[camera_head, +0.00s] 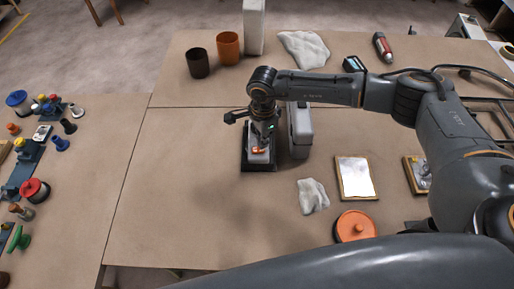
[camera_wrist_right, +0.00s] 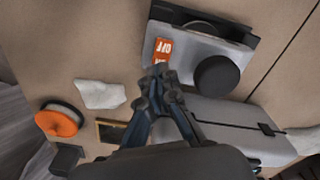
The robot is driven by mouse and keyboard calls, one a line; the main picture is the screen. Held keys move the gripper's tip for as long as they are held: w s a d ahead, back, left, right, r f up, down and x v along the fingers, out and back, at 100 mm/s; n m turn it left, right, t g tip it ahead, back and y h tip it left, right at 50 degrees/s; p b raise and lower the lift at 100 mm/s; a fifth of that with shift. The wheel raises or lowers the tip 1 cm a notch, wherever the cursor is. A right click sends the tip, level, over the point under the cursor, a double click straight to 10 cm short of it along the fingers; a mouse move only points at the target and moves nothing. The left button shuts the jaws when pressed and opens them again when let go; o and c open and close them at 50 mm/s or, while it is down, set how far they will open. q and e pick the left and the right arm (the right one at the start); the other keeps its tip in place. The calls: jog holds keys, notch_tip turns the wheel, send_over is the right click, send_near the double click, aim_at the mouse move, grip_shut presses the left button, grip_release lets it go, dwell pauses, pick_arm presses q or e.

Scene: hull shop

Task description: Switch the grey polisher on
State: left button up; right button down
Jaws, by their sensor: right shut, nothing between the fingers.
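The grey polisher (camera_head: 259,158) sits on a black base in the middle of the table. In the right wrist view its grey top (camera_wrist_right: 197,53) carries a black round knob (camera_wrist_right: 216,77) and an orange switch (camera_wrist_right: 163,47) with white lettering that reads OFF at its far end. The near end of the switch is partly hidden by my fingers. My right gripper (camera_wrist_right: 157,84) is shut and empty, its tips at the near end of the switch; I cannot tell whether they touch it. In the head view the right gripper (camera_head: 263,138) is over the polisher. My left gripper is not in view.
A grey case (camera_head: 301,132) stands close right of the polisher. A white cloth (camera_head: 312,196), framed panel (camera_head: 356,178) and orange disc (camera_head: 355,227) lie nearer. Two cups, another cloth and a red-grey tool are at the back.

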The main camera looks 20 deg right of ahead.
dwell(0.6)
jog(key=shift+f+b, duration=1.1)
jog(key=shift+s, duration=0.1)
dwell(0.4)
jog(key=shift+r+p, duration=0.5)
jog(key=shift+r, duration=0.3)
jog(key=shift+r+p, duration=1.2)
jog(key=shift+r, duration=1.55)
